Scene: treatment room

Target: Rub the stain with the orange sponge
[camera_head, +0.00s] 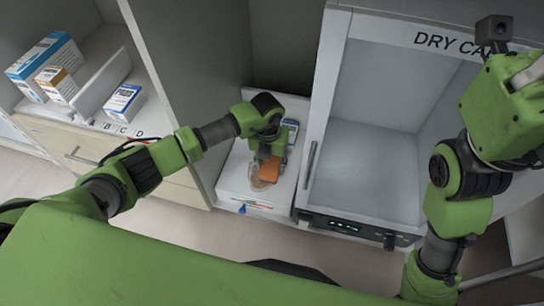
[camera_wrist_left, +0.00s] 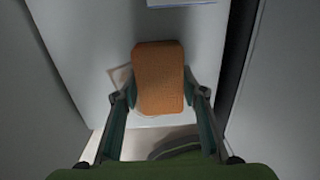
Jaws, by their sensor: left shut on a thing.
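The orange sponge (camera_head: 269,170) is in my left gripper (camera_head: 269,155), over the white surface of a low cabinet in the head view. In the left wrist view the sponge (camera_wrist_left: 158,78) sits between the two fingers of the left gripper (camera_wrist_left: 160,100), which are shut on its sides. A brownish stain (camera_head: 260,183) shows on the white surface beside and in front of the sponge. The sponge hides part of it. I cannot tell whether the sponge touches the surface. My right arm is at the right of the head view; its fingertips are not clearly visible.
A white cabinet labelled DRY CA... (camera_head: 375,85) with an open, empty interior stands right of the surface. A small box (camera_head: 291,130) lies behind the gripper. Several medicine boxes (camera_head: 57,83) stand on the left shelf. A blue-tipped item (camera_head: 242,209) is at the surface's front edge.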

